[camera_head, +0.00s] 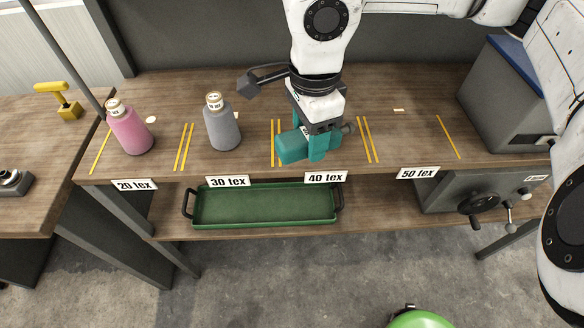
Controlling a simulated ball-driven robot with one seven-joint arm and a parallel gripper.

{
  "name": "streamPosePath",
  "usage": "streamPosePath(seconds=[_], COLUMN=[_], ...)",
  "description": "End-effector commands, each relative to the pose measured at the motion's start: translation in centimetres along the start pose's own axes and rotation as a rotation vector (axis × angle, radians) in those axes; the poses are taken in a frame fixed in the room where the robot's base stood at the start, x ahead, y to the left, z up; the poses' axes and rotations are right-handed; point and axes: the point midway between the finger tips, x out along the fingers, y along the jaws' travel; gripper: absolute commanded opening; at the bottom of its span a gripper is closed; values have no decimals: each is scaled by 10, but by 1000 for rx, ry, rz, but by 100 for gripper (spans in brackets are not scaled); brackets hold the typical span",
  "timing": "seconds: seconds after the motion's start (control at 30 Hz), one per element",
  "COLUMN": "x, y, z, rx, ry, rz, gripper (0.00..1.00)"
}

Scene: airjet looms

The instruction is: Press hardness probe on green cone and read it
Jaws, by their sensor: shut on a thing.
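My gripper (319,145) is above the front of the bench, behind the 40 tex label. It is shut on a teal-green thing (292,146) that lies sideways, with a blunt end to the left. A small grey round part (347,127) shows at its right. My wrist and fingers, also teal, cover much of it. I cannot tell whether it is the green cone or the hardness probe, or whether it touches the bench. No upright green cone and no probe reading can be made out.
A pink cone (128,128) and a grey cone (222,124) stand upright left of my gripper. Yellow lines mark the bench (400,130). A green tray (264,205) is on the shelf below. A grey machine (508,100) stands right; a yellow tool (62,102) is on the left bench.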

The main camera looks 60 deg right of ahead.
Motion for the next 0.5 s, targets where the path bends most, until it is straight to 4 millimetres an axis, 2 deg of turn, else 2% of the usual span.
streamPosePath(seconds=[0.03,0.3,0.5], x=[-5,40,59], y=[3,27,44], z=[8,42,60], rx=[-86,-551,-742], ry=[-8,-3,2], rz=[11,8,2], gripper=[16,16,16])
